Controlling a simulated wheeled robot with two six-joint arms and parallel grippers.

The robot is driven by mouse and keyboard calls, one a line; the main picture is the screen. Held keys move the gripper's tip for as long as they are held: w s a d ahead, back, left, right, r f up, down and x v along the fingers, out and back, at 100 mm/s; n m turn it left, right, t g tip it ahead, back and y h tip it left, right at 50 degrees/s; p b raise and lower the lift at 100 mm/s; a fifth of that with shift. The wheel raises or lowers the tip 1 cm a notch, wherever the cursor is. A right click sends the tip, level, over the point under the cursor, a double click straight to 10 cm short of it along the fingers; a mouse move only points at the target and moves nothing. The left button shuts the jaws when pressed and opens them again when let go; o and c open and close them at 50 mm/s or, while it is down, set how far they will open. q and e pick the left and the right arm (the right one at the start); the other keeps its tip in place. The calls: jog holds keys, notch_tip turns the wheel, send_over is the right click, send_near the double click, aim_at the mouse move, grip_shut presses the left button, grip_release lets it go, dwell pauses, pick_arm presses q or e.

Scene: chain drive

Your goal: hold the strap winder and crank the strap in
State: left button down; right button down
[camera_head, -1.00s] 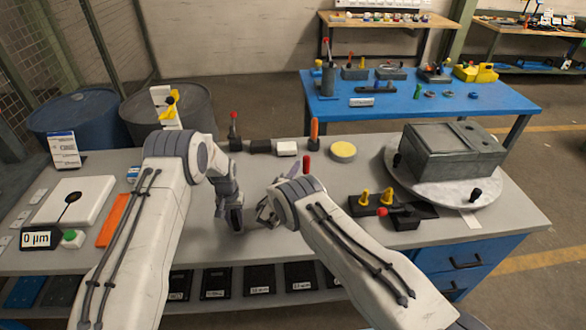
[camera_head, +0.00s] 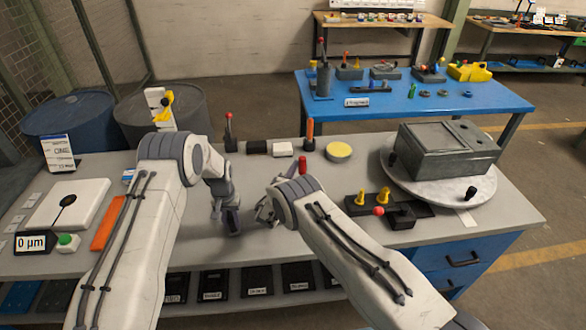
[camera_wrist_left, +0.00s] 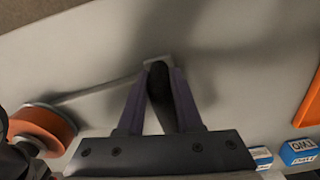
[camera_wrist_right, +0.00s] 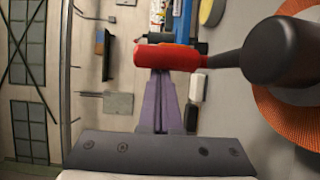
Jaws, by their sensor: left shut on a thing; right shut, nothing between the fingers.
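The strap winder shows in the left wrist view as an orange reel (camera_wrist_left: 42,128) at the left edge. A thin grey strip runs from it to a dark handle (camera_wrist_left: 158,82). My left gripper (camera_wrist_left: 158,75) is shut on that handle; it also shows in the head view (camera_head: 233,222), low over the bench. In the right wrist view, the red crank grip (camera_wrist_right: 170,57) lies across just ahead of the fingertips, and the orange reel (camera_wrist_right: 285,115) is at the right. My right gripper (camera_wrist_right: 160,80) is shut and empty; contact with the grip is unclear. My right wrist hides most of the winder in the head view.
On the grey bench are a yellow disc (camera_head: 339,151), a round plate (camera_head: 450,192) carrying a grey box (camera_head: 445,150), black blocks with yellow pegs (camera_head: 384,195), an orange strip (camera_head: 108,224) and a gauge display (camera_head: 36,242). Bench space behind the grippers is partly clear.

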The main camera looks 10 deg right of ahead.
aim_at(302, 167)
jog(key=shift+w+d, duration=0.15)
jog(key=shift+d, duration=0.35)
jog(key=shift+w+d+m+g+h, duration=0.1)
jog(key=shift+d+m+g+h, duration=0.55)
jog(key=shift+h, duration=0.35)
jog(key=shift+d, duration=0.2)
jog(key=shift+d, duration=0.15)
dwell(0.7)
jog(key=shift+s+a, duration=0.4)
jog(key=v, duration=1.1)
jog(key=shift+f, duration=0.1)
pick_arm(q)
jog(key=c, duration=0.5)
grip_release()
